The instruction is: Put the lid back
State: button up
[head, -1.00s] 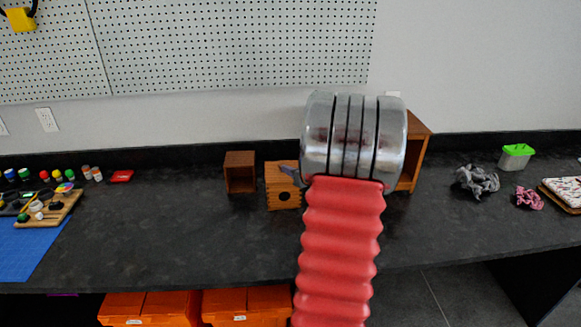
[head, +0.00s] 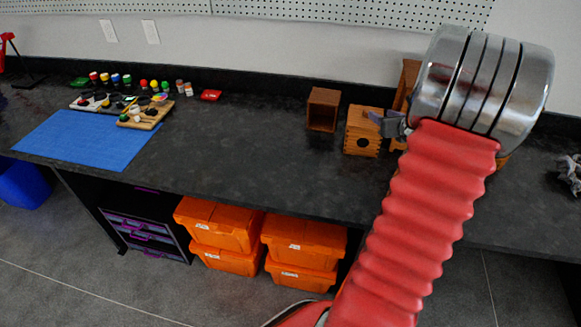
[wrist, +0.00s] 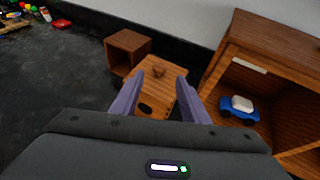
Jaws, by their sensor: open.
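A light wooden box (head: 362,132) with a round hole in its front stands on the dark counter. In the wrist view the box (wrist: 166,101) has a small wooden knob (wrist: 158,72) on its upper side. I cannot tell whether that knobbed top is a separate lid. My gripper (wrist: 158,80) is open, its two purple-grey fingers either side of the box in the picture, with nothing held between them. In the head view only a fingertip (head: 375,117) shows beside the box's top; my arm hides the rest.
A small dark open wooden box (head: 322,109) stands just left. A larger wooden shelf (wrist: 262,60) holding a blue toy car (wrist: 238,111) stands close on the right. Counter to the left is clear up to a blue mat (head: 85,140). Orange bins (head: 303,240) sit below.

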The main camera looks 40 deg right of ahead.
jog(key=w+a+r+n+y, duration=0.2)
jog(key=w+a+n, duration=0.15)
jog(key=a, duration=0.45)
jog(key=w+a+r+n+y, duration=0.25)
jog(key=a+n, duration=0.25)
jog(key=a, duration=0.4)
jog(key=w+a+r+n+y, duration=0.25)
jog(key=a+n, duration=0.25)
jog(key=a, duration=0.3)
jog(key=s+a+r+n+g+y, duration=0.1)
jog(key=s+a+n+g+y, duration=0.2)
jog(key=a+n, duration=1)
jog(key=s+a+n+g+h, duration=0.3)
jog(key=s+a+n+h, duration=0.1)
jog(key=s+a+n, duration=1)
jog(key=s+a, duration=0.2)
jog(key=s, duration=0.1)
jog(key=shift+s+n+g, duration=0.3)
jog(key=shift+n, duration=0.05)
